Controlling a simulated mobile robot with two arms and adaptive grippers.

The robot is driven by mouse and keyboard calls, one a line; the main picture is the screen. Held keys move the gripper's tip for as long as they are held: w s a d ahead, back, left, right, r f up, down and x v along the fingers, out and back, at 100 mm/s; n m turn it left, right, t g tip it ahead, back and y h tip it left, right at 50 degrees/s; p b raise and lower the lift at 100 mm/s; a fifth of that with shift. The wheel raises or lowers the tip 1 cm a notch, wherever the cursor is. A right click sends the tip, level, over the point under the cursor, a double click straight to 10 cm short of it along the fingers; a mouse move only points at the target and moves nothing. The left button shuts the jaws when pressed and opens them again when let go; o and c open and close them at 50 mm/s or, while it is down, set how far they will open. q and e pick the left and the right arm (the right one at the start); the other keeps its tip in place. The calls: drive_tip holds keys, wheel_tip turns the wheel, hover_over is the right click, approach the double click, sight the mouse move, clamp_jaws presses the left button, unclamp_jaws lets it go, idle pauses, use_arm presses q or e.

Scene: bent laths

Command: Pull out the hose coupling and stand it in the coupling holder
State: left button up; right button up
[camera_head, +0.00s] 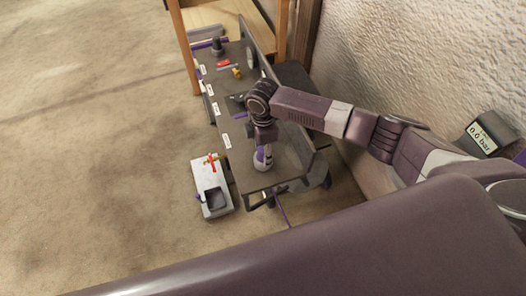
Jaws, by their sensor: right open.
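My right arm comes in from the right, and its gripper (264,138) points down over the near part of the dark bench (292,157). The gripper is open; its fingertips are small and hard to make out. A white and purple upright piece (261,162) shows right under it, and I cannot tell whether they touch. A dark round piece (219,47) stands at the far end of the bench. I cannot tell for sure which piece is the hose coupling or which is the coupling holder. My left gripper is out of view.
Small red (223,63) and yellow (237,72) items lie on the bench's far part. A rough wall (413,65) bounds the right. The floor (90,150) at left is clear.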

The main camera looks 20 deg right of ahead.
clamp_jaws()
idle(0.4)
drive_tip(key=shift+r, duration=0.1)
drive_tip(key=shift+r+p, duration=2.95)
drive_tip(key=shift+p, duration=0.35)
